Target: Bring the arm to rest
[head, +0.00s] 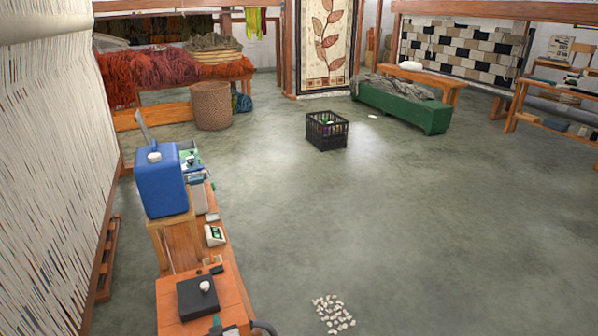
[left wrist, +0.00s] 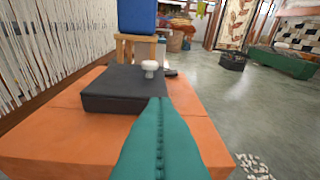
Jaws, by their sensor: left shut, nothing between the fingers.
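My left gripper (head: 217,323) shows at the bottom edge of the head view, over the near end of the orange bench (head: 172,316). In the left wrist view its teal fingers (left wrist: 160,103) lie together along their whole length with nothing between them. The fingertips point at the near edge of a dark flat box (head: 197,298) with a white knob on top, which also shows in the left wrist view (left wrist: 110,92). I cannot tell whether they touch it. My right gripper is not in view.
A blue canister (head: 162,187) stands on a wooden stool beyond the box. Small pale pieces (head: 333,314) lie on the floor to the right. A black crate (head: 326,131) and a green bench (head: 400,105) stand farther off. The middle floor is clear.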

